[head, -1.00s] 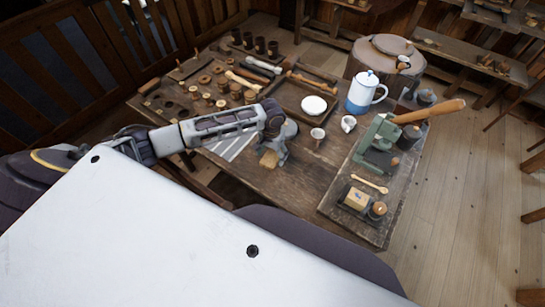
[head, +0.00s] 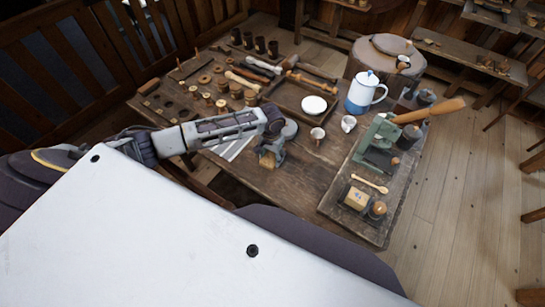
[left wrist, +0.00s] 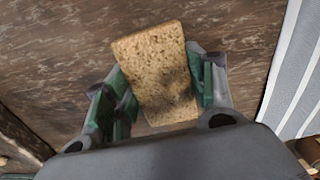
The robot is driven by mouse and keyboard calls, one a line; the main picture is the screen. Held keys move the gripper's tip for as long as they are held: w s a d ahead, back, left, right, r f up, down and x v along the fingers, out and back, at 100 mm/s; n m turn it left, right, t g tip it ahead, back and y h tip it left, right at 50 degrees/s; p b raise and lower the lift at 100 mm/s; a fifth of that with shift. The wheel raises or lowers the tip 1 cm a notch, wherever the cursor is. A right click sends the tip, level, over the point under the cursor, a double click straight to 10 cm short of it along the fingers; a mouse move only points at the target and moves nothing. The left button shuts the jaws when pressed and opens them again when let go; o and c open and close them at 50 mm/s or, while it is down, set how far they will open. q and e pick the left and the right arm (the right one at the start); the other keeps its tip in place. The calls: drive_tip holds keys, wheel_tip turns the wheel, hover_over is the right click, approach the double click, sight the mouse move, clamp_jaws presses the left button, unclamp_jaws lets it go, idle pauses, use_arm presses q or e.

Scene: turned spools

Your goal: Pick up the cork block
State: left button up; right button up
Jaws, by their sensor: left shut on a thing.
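The cork block (left wrist: 155,72) is a speckled tan rectangular piece, seen in the left wrist view between the two green-padded fingers of my left gripper (left wrist: 165,95). Both pads are against its sides, and the block is slightly tilted in the jaws. In the head view the cork block (head: 267,160) shows small at the fingertips of my left gripper (head: 270,156), over the front part of the wooden table. The arm hides some of the table behind it. I cannot tell exactly how high the block is above the table. My right gripper is not in view.
A striped cloth (head: 236,147) lies left of the gripper. A green machine (head: 379,140) stands on a board at right. The table's front middle is clear.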

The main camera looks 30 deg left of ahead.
sight(272, 156)
use_arm(q)
drive_tip(key=shift+c, duration=0.7)
drive_tip(key=shift+r, duration=0.15)
wheel_tip(272, 156, up, 10)
idle(0.4)
drive_tip(key=o, duration=0.3)
drive_tip(key=shift+c, duration=1.2)
